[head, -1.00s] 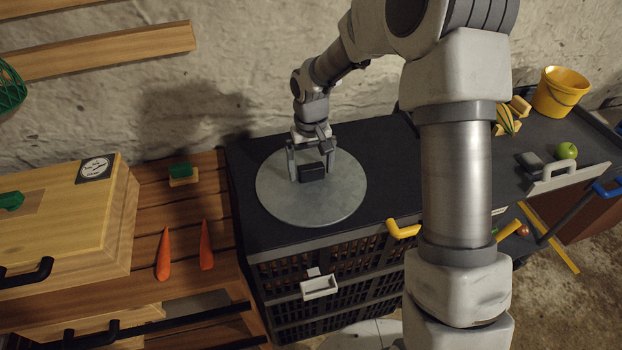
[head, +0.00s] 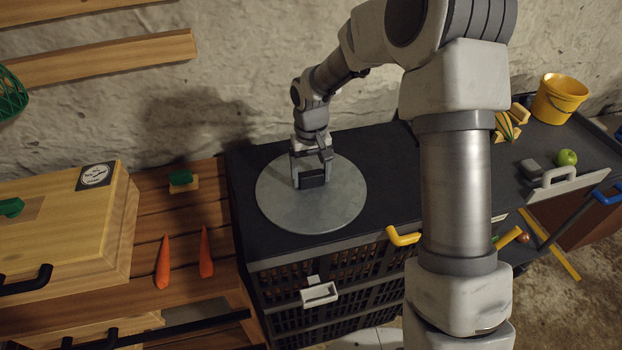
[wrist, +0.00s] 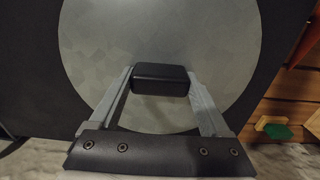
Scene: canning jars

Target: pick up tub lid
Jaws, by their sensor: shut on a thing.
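The tub lid (head: 311,214) is a round grey metal disc with a black block handle (head: 312,179) at its middle. It appears to lie flat on the black top of a crate-like unit, and I see no clear gap under it. My gripper (head: 312,183) points down over the lid, its two fingers on either side of the handle and shut on it. In the wrist view the handle (wrist: 161,79) sits between the fingertips, with the lid (wrist: 160,30) spread out behind it.
The black unit top (head: 385,165) is clear around the lid. To the left, a wooden surface holds two carrots (head: 206,252), a green-topped block (head: 181,181) and a wooden box (head: 65,225). To the right are a yellow bucket (head: 558,99) and a green apple (head: 567,158).

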